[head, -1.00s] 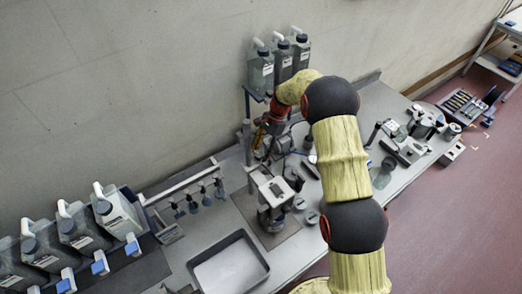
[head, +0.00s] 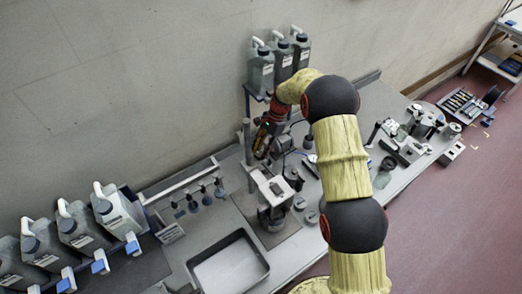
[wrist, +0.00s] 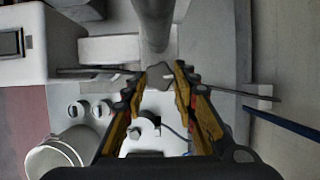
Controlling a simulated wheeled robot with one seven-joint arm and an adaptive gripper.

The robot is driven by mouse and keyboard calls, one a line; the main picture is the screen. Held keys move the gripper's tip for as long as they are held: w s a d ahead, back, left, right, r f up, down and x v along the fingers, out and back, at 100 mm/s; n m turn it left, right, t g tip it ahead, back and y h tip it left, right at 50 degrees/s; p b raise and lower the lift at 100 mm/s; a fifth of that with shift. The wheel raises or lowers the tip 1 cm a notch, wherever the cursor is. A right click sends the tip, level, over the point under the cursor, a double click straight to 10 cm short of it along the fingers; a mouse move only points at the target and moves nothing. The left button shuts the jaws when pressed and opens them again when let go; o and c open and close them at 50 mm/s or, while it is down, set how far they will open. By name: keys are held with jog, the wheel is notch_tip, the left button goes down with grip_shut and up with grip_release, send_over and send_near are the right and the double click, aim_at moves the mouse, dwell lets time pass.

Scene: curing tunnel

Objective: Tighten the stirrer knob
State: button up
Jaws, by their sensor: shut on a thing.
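The stirrer stands on the bench, with a grey upright post (head: 247,142) and a pale head (head: 270,186) in front of it. In the wrist view the post (wrist: 153,22) rises beyond my fingertips. My gripper (wrist: 164,73), with black and orange fingers, is shut on a small grey knob (wrist: 159,69) beside the post. The fingers hide the knob's sides, and I cannot tell how tight it is. In the head view my gripper (head: 262,138) is at the post, small and partly hidden by my wrist.
A grey tray (head: 262,262) lies in front of the stirrer. Jugs (head: 262,72) stand on a raised shelf behind my gripper, and more jugs (head: 78,232) line the left. Several tools and jars crowd the bench at right. The wall is close behind.

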jog(key=shift+m, duration=0.3)
jog(key=m+b, duration=0.1)
jog(key=m+t+b, duration=0.1)
jog(key=m, duration=0.1)
jog(key=shift+s+m+t+y, duration=0.2)
jog(key=shift+m+t+y, duration=0.1)
jog(key=m+t, duration=0.1)
jog(key=m, duration=0.3)
jog(key=shift+s+m+t, duration=0.2)
jog(key=shift+m+t, duration=0.1)
jog(key=shift+t, duration=0.1)
jog(key=m+t+p, duration=0.1)
jog(key=m, duration=0.1)
jog(key=m+p, duration=0.2)
jog(key=m, duration=0.1)
jog(key=shift+s+r+t+h, duration=0.2)
jog(key=shift+t+h, duration=0.2)
jog(key=m+p, duration=0.2)
jog(key=p, duration=0.1)
jog(key=shift+a+f+t+h, duration=0.1)
jog(key=shift+t+h, duration=0.2)
jog(key=shift+f+m, duration=0.1)
jog(key=shift+m, duration=0.3)
jog(key=o, duration=1.2)
jog(key=shift+c, duration=0.2)
